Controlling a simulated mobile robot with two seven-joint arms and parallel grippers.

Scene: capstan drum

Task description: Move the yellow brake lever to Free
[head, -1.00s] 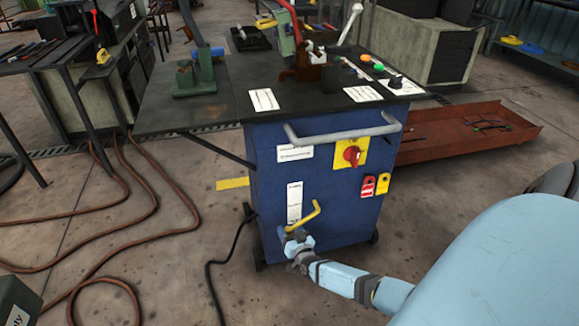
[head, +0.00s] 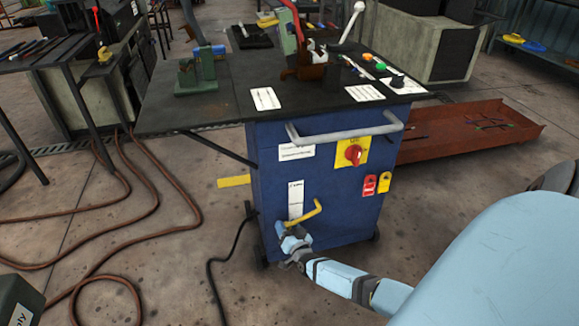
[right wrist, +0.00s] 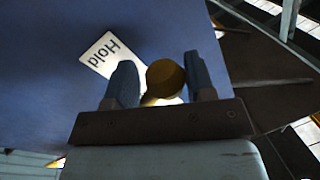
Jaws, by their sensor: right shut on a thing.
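The yellow brake lever (head: 303,214) is a bent bar low on the front of the blue cabinet (head: 268,190), with its free end pointing up and right. My right gripper (head: 291,232) is at the lever's lower left end. In the right wrist view, the two fingers of my right gripper (right wrist: 161,86) stand on either side of the round yellow lever end (right wrist: 165,76), shut on it. A white label reading "Hold" (right wrist: 104,54) lies left of the fingers. A white label strip (head: 296,200) is above the lever in the head view. My left gripper is not seen.
A grey handrail (head: 345,135) sticks out above the lever. A red rotary switch (head: 353,154) and red and yellow tags (head: 369,185) are on the cabinet front. A black cable (head: 212,262) and brown hoses (head: 150,190) lie on the floor at left.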

